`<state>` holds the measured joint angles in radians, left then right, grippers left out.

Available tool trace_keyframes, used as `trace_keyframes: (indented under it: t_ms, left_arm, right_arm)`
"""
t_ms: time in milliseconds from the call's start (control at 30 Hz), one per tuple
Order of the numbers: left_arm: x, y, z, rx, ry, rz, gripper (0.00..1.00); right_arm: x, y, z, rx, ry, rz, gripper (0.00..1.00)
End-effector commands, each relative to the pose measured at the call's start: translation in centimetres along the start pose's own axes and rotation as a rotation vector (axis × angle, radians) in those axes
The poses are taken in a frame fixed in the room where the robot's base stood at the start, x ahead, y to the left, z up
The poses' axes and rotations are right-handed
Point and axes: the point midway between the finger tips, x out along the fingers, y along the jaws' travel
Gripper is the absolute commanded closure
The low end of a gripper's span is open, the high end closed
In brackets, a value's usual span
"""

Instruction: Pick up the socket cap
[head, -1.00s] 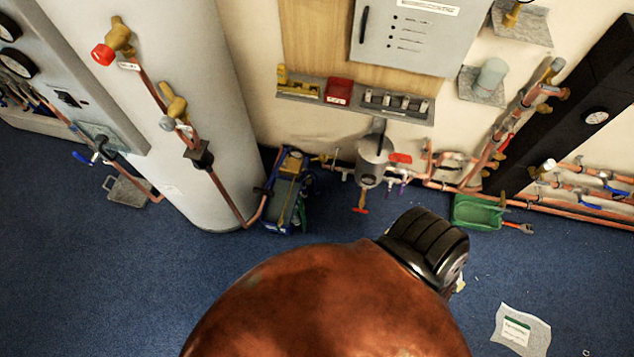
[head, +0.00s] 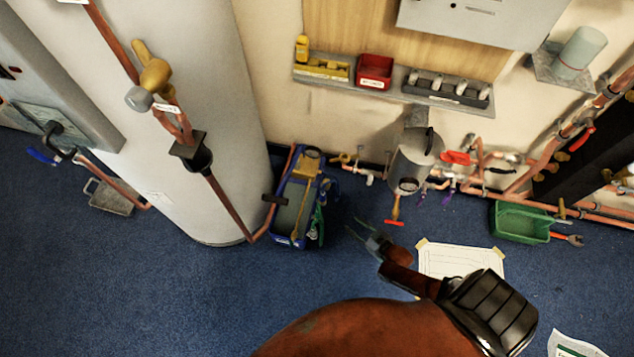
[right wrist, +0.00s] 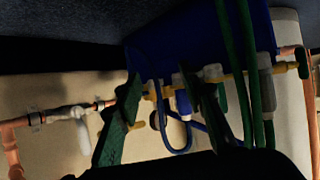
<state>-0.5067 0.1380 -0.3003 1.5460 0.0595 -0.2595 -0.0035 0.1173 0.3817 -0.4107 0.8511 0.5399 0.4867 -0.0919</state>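I cannot tell for sure which piece is the socket cap. Small grey cylinders (head: 447,88) stand in a black rack on the wall shelf. A larger grey-green cylinder (head: 580,50) stands on a bracket at upper right. A brass valve with a grey end (head: 138,98) is on the pipe at left. My right gripper (head: 356,236) is low over the floor, right of the blue tool tote (head: 286,222). In the right wrist view its fingers (right wrist: 160,115) are apart with nothing clearly held between them; the blue tote (right wrist: 190,50) and hoses show behind. My left gripper is out of view.
A white tank (head: 190,60) stands at left. A grey canister (head: 412,165) and copper pipes (head: 520,180) line the wall. A green tray (head: 520,222) and a paper sheet (head: 460,262) lie on the blue floor. The floor at lower left is clear.

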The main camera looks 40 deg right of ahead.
Motion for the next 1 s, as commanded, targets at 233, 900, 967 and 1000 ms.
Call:
trace_keyframes:
  t_ms: [233, 900, 967, 1000]
  left_arm:
    - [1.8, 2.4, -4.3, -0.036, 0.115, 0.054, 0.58]
    - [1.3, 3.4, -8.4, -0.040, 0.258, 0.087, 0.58]
    - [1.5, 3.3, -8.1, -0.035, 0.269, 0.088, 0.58]
    - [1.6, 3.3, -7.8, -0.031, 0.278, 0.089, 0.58]
  right_arm:
    - [9.1, 2.3, -4.0, 0.030, 0.295, 0.009, 0.64]
    - [15.1, 4.0, -10.1, 0.063, 0.486, 0.030, 0.64]
    - [15.8, 4.0, -10.4, 0.063, 0.486, 0.029, 0.64]
    - [16.4, 4.0, -10.6, 0.063, 0.486, 0.029, 0.64]
